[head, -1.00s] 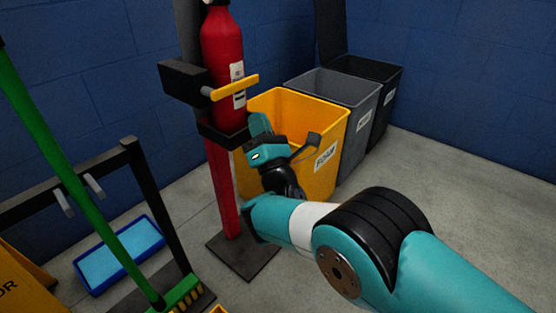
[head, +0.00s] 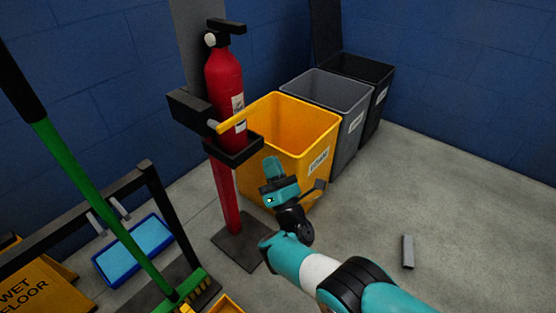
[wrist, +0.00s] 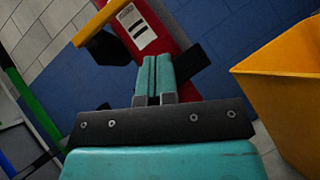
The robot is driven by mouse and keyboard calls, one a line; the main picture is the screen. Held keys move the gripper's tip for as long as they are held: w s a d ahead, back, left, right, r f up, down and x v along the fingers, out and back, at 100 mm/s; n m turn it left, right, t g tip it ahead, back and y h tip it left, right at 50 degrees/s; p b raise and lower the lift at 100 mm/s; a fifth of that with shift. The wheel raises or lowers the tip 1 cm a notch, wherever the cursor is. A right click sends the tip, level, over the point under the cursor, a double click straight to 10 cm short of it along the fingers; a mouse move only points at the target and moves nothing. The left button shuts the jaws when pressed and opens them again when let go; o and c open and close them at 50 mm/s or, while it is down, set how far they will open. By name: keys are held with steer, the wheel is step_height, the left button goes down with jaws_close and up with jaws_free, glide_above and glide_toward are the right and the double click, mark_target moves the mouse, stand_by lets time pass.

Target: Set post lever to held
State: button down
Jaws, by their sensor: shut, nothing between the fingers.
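The post lever (head: 230,124) is a yellow bar on a black box (head: 190,107) fixed to the red post (head: 226,190). In the head view it sticks out to the right, rising slightly, in front of the red fire extinguisher (head: 224,82). In the wrist view the lever (wrist: 98,24) is at the upper left, running diagonally up to the right. My gripper (head: 271,164) is shut and empty, below and right of the lever and apart from it, in front of the yellow bin. Its closed fingers show in the wrist view (wrist: 152,76), pointing toward the extinguisher.
A yellow bin (head: 318,137), grey bin (head: 352,105) and black bin (head: 379,76) stand right of the post. A green broom (head: 85,190), dark rack (head: 154,200), blue tray (head: 108,271) and wet-floor sign (head: 40,285) are left. Floor at right is mostly clear.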

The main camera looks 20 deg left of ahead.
steer(key=shift+s+d+f, duration=0.2)
steer(key=shift+d+f, duration=0.65)
steer(key=shift+f, duration=0.1)
